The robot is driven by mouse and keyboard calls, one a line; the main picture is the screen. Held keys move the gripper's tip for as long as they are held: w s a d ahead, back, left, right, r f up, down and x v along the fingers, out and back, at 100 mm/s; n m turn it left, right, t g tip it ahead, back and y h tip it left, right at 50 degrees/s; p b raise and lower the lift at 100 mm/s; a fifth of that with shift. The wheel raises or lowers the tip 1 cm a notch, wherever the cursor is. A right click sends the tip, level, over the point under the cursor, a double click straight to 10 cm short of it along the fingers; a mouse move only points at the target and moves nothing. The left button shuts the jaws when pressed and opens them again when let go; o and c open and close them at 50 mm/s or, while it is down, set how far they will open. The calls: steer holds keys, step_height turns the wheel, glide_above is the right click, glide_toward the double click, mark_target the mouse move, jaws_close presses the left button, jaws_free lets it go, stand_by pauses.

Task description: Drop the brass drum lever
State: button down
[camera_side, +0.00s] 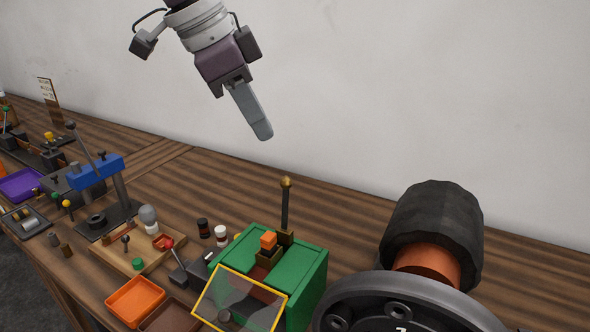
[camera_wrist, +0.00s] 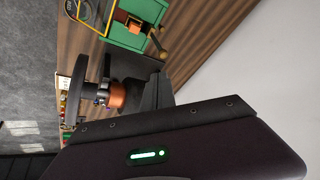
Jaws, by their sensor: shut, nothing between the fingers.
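A dark lever with a brass tip (camera_side: 286,201) stands upright at the back of a green box (camera_side: 312,275) in the side view. Its brass tip also shows beside the green box in the wrist view (camera_wrist: 162,55). I take this as the brass drum lever. My gripper (camera_side: 263,135) is shut and empty, pointing down and slightly right. It hangs in the air above the lever, clearly apart from it. An orange block (camera_side: 268,240) sits in a brown holder on top of the box, in front of the lever.
A large dark roller (camera_side: 435,232) on an orange shaft stands right of the box, behind a dark wheel (camera_side: 400,308). A yellow-framed clear panel (camera_side: 240,300) leans at the box's front. An orange tray (camera_side: 135,300) and a blue press (camera_side: 96,171) are left. Open air surrounds my gripper.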

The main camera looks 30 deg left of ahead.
steer(key=w+d+m, duration=0.2)
steer(key=w+d, duration=0.1)
steer(key=w, duration=0.1)
glide_above(285, 204)
steer(key=w+d, duration=0.1)
steer(key=shift+f, duration=5.1)
steer(key=shift+w+d+h, duration=0.15)
steer(key=shift+d+h, duration=0.05)
steer(key=shift+h, duration=0.2)
steer(key=shift+s, duration=0.45)
